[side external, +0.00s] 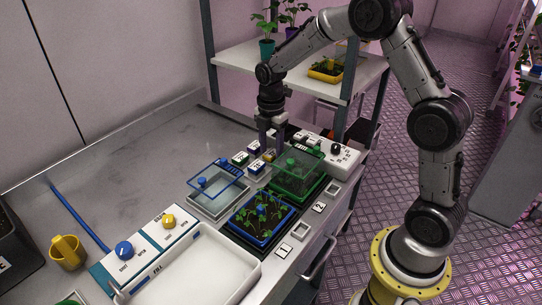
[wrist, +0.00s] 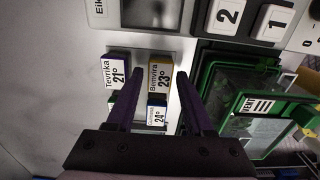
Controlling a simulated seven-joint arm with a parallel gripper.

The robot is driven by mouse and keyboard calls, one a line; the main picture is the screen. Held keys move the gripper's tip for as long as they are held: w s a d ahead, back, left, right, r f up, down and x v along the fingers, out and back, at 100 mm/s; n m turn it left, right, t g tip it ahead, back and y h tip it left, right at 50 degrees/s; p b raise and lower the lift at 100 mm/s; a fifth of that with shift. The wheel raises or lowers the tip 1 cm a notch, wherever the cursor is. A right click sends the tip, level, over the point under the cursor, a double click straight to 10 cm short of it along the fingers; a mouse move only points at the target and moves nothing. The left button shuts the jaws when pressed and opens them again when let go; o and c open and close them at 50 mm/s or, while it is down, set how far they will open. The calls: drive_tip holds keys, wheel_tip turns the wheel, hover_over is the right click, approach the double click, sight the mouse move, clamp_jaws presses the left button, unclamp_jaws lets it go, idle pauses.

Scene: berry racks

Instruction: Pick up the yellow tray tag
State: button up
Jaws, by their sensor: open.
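The yellow tray tag (wrist: 159,79) has a white face reading "Bemvira 23°" and yellow edges. In the wrist view it lies between the two purple fingers of my gripper (wrist: 161,76), which are open on either side of it. I cannot tell whether the fingers touch it. In the side view my gripper (side external: 270,150) points down among the tags behind the green-lidded tray, and the yellow tag is mostly hidden there. A purple-edged tag (wrist: 116,73) reading "Tevnika 21°" lies to its left, and a blue-edged "24°" tag (wrist: 156,114) lies just below it.
The green-lidded tray (side external: 298,174) stands close to my gripper, with a white device (side external: 342,158) behind it. A clear blue-lidded tray (side external: 217,190) and a blue seedling tray (side external: 262,219) stand nearer. The bench's left side (side external: 130,160) is mostly clear.

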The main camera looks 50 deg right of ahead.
clamp_jaws()
drive_tip(key=shift+r, duration=0.1)
idle(0.4)
